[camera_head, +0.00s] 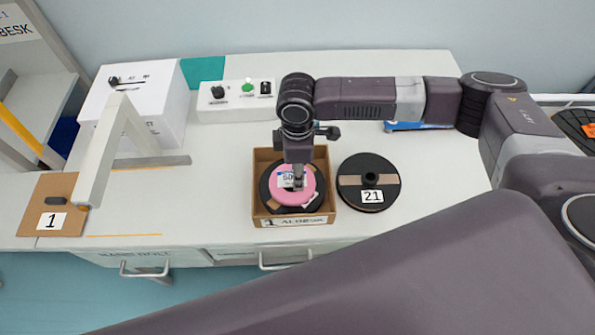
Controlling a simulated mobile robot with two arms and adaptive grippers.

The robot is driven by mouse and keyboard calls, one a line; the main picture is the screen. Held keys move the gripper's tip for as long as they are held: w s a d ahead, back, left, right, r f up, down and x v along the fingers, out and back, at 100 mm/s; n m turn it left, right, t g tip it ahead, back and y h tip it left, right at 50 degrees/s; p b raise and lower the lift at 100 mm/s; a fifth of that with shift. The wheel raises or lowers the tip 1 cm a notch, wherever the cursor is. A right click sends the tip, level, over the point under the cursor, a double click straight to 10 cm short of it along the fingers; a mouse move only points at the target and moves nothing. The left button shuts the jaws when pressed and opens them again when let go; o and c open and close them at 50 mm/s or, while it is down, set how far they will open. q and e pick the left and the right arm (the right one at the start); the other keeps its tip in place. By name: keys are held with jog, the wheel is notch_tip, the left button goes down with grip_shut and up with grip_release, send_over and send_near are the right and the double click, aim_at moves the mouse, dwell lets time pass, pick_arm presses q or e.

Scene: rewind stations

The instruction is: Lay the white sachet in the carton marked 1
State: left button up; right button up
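The brown open carton (330,195) stands on the white bench, and its front label seems to begin with a 1. A black reel (268,199) with a pink ring (278,192) on it lies inside. A small white piece with dark print (285,180), perhaps the white sachet, shows over the pink ring at my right gripper (298,184). The gripper points down into the carton. Its fingers look close together, but I cannot tell whether they hold the white piece. My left gripper is out of view.
A black reel marked 21 (369,183) lies just right of the carton. A brown board marked 1 (56,205) is at the far left. A white box (140,95) and a control panel (235,106) stand behind. My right arm spans the right side.

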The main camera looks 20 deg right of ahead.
jog(key=shift+f, duration=0.45)
jog(key=shift+f, duration=0.1)
jog(key=shift+f, duration=0.25)
jog(key=o, duration=1.1)
jog(key=shift+r+b, duration=1.35)
jog(key=shift+r, duration=5.05)
